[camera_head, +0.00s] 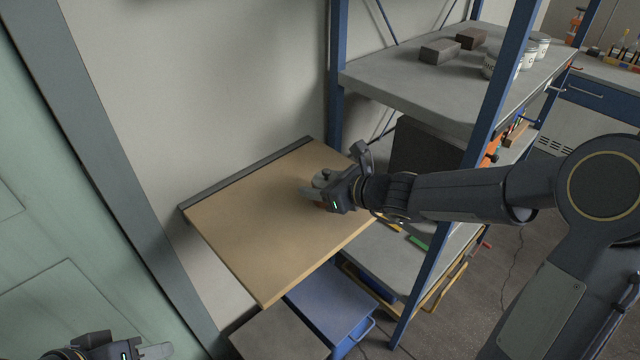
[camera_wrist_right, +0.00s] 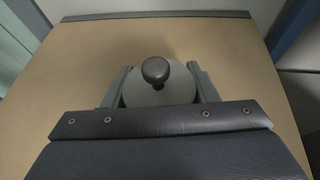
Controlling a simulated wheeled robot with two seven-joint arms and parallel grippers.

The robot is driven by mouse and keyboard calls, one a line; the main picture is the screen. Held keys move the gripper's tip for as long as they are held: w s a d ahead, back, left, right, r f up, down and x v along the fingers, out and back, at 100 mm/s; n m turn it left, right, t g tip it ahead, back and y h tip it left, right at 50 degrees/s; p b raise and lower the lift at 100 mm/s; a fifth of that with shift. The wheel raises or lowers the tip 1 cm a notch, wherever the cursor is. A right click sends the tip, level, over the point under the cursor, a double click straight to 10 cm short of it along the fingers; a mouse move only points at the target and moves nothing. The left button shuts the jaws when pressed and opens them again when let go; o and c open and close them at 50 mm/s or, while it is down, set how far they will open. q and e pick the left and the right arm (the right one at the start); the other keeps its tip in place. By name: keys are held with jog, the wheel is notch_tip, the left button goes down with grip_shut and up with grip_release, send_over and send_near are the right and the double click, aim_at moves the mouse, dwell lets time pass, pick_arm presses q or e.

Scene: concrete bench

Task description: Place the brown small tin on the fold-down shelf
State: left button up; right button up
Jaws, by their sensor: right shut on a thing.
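The fold-down shelf (camera_head: 255,225) is a light wooden board hinged along the wall; it fills much of the right wrist view (camera_wrist_right: 75,75). My right gripper (camera_head: 314,194) is over the shelf's right part, shut on the small tin (camera_head: 321,179). In the right wrist view the tin (camera_wrist_right: 146,97) shows a round grey top with a dark knob, between the two fingers. Its side is mostly hidden by the gripper. I cannot tell whether its base touches the board. My left gripper (camera_head: 140,351) is partly in view at the bottom left, away from the shelf.
A blue-post rack (camera_head: 415,95) stands right of the shelf, holding dark blocks (camera_head: 440,51) and white cups (camera_head: 540,42). A blue box (camera_head: 325,300) is below the shelf. A green door (camera_head: 60,200) is at left. The board's left and front parts are bare.

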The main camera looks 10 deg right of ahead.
jog(key=o, duration=1.1)
jog(key=shift+f, duration=0.1)
jog(key=shift+c, duration=0.2)
jog(key=shift+r+p, duration=0.25)
jog(key=shift+p, duration=0.05)
jog(key=p+v, duration=0.2)
jog(key=v, duration=1)
jog(key=s+a+r+n+g, duration=0.2)
jog(key=s+n+g, duration=0.2)
jog(key=s+n, duration=1.2)
jog(key=s+d+f+n+h, duration=0.4)
jog(key=s+n, duration=0.3)
jog(key=n, duration=0.3)
jog(key=shift+d+f+g+h, duration=0.2)
jog(key=shift+d+g+h, duration=0.1)
jog(key=shift+d+h, duration=0.25)
